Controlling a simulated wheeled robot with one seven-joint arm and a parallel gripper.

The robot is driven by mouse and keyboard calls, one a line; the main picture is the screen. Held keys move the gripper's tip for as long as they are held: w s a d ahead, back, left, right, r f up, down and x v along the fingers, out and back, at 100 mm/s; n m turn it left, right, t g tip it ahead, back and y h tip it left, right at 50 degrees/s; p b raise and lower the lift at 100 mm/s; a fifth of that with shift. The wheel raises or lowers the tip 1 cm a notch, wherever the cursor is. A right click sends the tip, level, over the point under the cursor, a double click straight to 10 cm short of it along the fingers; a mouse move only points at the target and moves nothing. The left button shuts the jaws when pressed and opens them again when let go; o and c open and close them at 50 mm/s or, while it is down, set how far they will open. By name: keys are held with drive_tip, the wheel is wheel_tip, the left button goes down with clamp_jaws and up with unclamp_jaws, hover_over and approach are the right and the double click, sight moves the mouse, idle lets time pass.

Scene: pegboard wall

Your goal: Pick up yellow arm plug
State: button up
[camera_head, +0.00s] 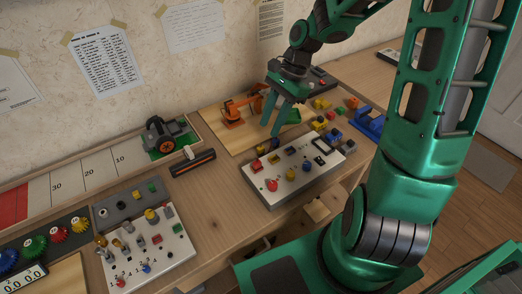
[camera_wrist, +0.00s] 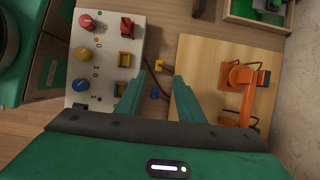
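The yellow arm plug (camera_wrist: 160,63) lies on the wooden table between the white control panel (camera_wrist: 109,60) and the light wooden board (camera_wrist: 203,50). A dark cable runs from beside it toward the orange toy arm (camera_wrist: 240,90). In the head view the plug is a small yellow spot (camera_head: 261,149) behind the panel. My gripper (camera_wrist: 161,76) is open and empty, pointing down above the table. In the wrist view the plug shows just beyond the gap between the fingertips. In the head view my gripper (camera_head: 271,128) is above and apart from the plug.
A blue plug (camera_wrist: 155,92) lies close to the yellow one, between the fingers in the wrist view. The panel's knobs and yellow blocks stand up on one side. Several small coloured parts and a blue holder (camera_head: 369,125) stand farther right in the head view.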

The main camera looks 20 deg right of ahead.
sight(261, 146)
drive_tip(key=shift+x, duration=4)
drive_tip(key=shift+s, duration=0.1)
clamp_jaws()
